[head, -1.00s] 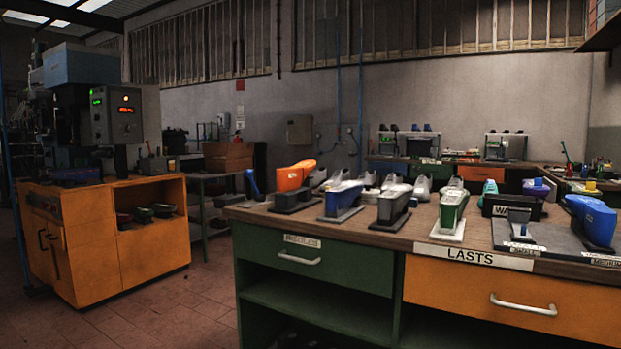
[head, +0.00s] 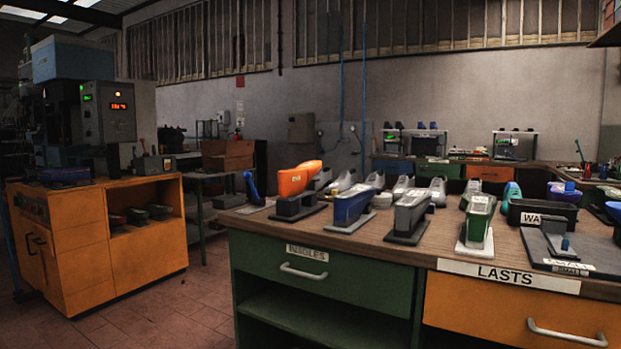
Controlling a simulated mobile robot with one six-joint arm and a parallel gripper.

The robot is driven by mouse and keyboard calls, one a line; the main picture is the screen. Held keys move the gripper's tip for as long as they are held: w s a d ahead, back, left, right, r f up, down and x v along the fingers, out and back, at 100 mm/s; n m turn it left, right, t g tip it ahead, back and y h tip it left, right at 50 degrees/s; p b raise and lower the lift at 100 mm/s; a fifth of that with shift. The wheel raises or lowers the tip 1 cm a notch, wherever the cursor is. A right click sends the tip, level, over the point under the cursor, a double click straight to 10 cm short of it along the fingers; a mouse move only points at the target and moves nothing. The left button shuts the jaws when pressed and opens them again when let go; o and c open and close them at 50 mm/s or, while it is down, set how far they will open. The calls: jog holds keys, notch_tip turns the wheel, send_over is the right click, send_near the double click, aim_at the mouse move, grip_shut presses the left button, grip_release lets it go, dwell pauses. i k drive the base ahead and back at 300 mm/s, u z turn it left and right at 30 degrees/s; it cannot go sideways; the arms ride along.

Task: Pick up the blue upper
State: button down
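Several blue pieces are in view, and I cannot tell for certain which is the blue upper. A dark blue shoe-shaped piece (head: 350,206) sits on a grey base on the wooden bench (head: 388,252), between an orange piece (head: 297,179) and a grey one (head: 411,211). A brighter blue piece (head: 615,210) is cut off by the right edge of the picture. A narrow blue piece (head: 252,188) stands tilted at the bench's left end. My gripper is not in view.
A green-and-white piece (head: 478,222) stands behind the LASTS label (head: 507,276). A dark box (head: 541,214) and a grey board (head: 578,252) are to its right. An orange cabinet (head: 97,240) with a machine stands left. Floor (head: 197,290) between cabinet and bench is clear.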

aim_at(357, 196)
jog(key=z, duration=0.05)
jog(key=i, duration=1.2)
jog(key=u, duration=0.45)
